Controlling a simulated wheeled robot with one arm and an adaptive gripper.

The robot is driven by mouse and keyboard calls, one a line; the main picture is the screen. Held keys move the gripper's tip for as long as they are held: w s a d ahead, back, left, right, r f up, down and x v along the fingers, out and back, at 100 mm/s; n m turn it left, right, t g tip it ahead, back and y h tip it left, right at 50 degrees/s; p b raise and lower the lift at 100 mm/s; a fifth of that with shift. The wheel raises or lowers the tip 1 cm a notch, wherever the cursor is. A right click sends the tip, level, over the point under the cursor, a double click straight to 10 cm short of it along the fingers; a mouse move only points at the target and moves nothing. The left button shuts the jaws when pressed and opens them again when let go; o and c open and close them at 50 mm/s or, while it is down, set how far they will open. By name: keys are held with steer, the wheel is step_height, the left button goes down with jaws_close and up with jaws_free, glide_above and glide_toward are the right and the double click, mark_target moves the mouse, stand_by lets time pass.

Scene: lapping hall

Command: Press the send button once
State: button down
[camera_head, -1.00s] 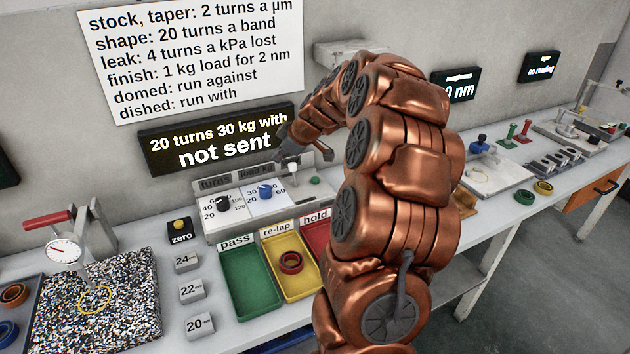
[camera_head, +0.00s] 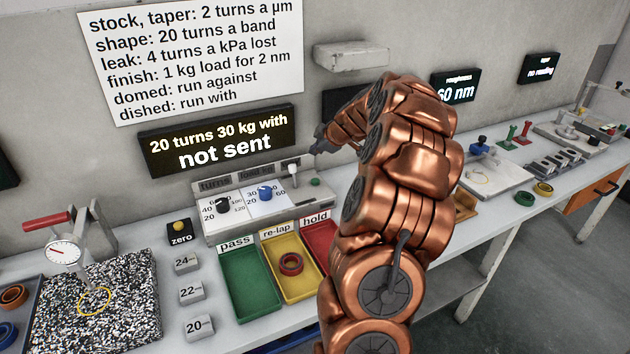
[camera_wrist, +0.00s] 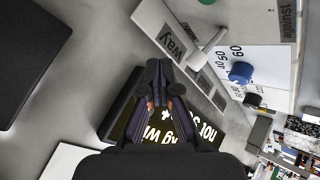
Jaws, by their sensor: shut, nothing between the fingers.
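A small green button (camera_head: 315,182), the likely send button, sits at the right end of the grey control console (camera_head: 217,230). In the wrist view the green button (camera_wrist: 207,2) shows at the top edge, partly cut off. The wall display (camera_head: 222,140) reads "20 turns 30 kg with not sent". My gripper (camera_head: 316,147) is shut and empty, in the air above the console's right end, apart from the button. In the wrist view my gripper (camera_wrist: 160,75) points at the console's labelled back edge, with the white lever (camera_wrist: 205,48) to its right.
The console also carries a black dial (camera_head: 222,204), a blue dial (camera_head: 265,193) and the white lever (camera_head: 293,172). Green (camera_head: 250,312), yellow (camera_head: 298,290) and red trays stand in front. A grey wall shelf (camera_head: 350,55) is above. My arm hides part of the bench.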

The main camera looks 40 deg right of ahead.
glide_above(316, 181)
step_height(316, 181, down, 6)
steer(key=shift+f+b, duration=0.2)
steer(key=shift+b, duration=0.2)
steer(key=shift+f+b, duration=0.75)
steer(key=shift+b, duration=0.3)
steer(key=shift+f+b, duration=0.95)
steer(key=shift+b, duration=0.9)
stand_by(1.4)
steer(key=shift+r, duration=0.1)
stand_by(0.4)
steer(key=shift+r, duration=0.85)
steer(key=shift+r, duration=0.1)
steer(key=shift+r, duration=2.4)
